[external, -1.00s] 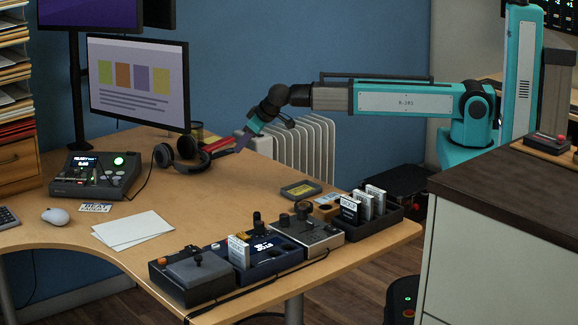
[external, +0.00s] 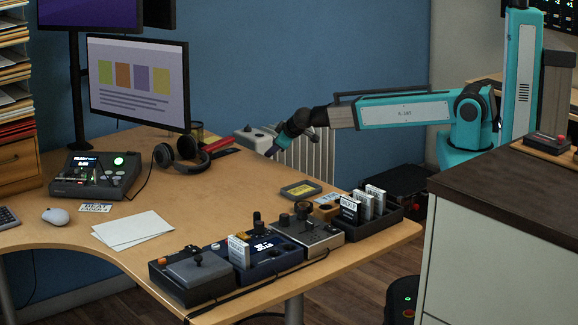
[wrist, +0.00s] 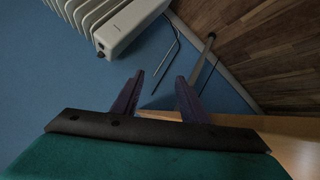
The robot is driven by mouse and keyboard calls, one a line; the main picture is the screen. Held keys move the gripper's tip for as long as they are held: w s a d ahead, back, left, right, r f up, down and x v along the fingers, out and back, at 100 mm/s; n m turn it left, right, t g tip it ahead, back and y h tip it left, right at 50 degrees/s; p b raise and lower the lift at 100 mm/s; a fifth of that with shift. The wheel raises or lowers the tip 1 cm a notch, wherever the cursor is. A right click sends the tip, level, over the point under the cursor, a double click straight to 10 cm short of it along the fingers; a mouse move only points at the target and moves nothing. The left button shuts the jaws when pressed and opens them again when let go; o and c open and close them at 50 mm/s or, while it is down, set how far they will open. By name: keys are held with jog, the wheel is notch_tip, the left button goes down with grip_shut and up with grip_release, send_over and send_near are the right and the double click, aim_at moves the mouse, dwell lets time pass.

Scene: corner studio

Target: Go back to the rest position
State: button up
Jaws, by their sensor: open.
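My gripper (external: 272,152) is at the far right edge of the wooden desk (external: 240,190) in the external view, in front of the white radiator. Its purple fingers point down and to the left. In the wrist view my gripper (wrist: 160,98) shows two purple fingers spread apart with nothing between them. My teal arm reaches left from its column at the right, sloping slightly down to the wrist.
A white radiator (external: 318,150) stands by the blue wall behind my wrist. Black headphones (external: 180,153) and a monitor (external: 138,82) are on the desk's left. A black tray with cartridges (external: 372,222) and several consoles line its front edge. A dark-topped cabinet (external: 510,190) stands at right.

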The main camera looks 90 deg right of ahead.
jog(key=s+a+f+n+g+y+p, duration=0.1)
jog(key=s+a+f+g, duration=0.3)
jog(key=s+a+f, duration=0.4)
jog(key=s+a+f+n+g+y+p, duration=0.1)
jog(key=s+a+f+g+y, duration=0.3)
jog(key=s+a+f, duration=0.4)
jog(key=s+a+f+n+g+y+p, duration=0.1)
jog(key=s+a+f, duration=0.7)
jog(key=s+a, duration=1)
jog(key=s+g+y+p, duration=0.1)
jog(key=s+g+p, duration=0.1)
jog(key=s, duration=0.5)
jog(key=shift+s+g+y+p, duration=0.2)
jog(key=shift+g+y+p, duration=0.2)
jog(key=shift+g, duration=0.1)
jog(key=shift+c, duration=0.4)
